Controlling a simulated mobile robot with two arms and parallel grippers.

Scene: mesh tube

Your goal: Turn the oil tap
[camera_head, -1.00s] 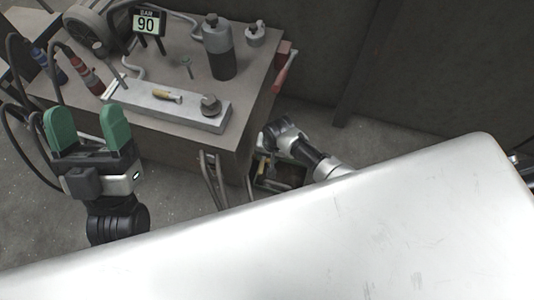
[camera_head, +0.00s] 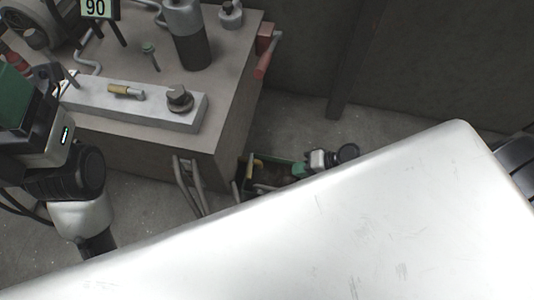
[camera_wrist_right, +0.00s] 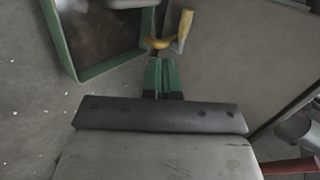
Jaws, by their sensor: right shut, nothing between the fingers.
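A yellow-handled tap (camera_wrist_right: 181,32), which looks like the oil tap, sits on the side of the grey cabinet in the right wrist view. Its bent handle also shows small in the head view (camera_head: 256,162). My right gripper (camera_wrist_right: 160,73) is shut and empty, its green fingers together just below the handle's left end. I cannot tell whether they touch it. In the head view the right gripper (camera_head: 298,170) is low beside the cabinet, partly hidden. My left gripper (camera_head: 14,98) is cut off by the left edge, so its opening is hidden.
A green-rimmed tray (camera_wrist_right: 97,69) lies low next to the tap. The cabinet top (camera_head: 225,55) holds a metal block (camera_head: 150,113), a dark-based bottle (camera_head: 190,40) and a display (camera_head: 98,8). A red handle (camera_head: 263,64) sticks out at its right side. Bent pipes (camera_head: 186,183) stand at its front.

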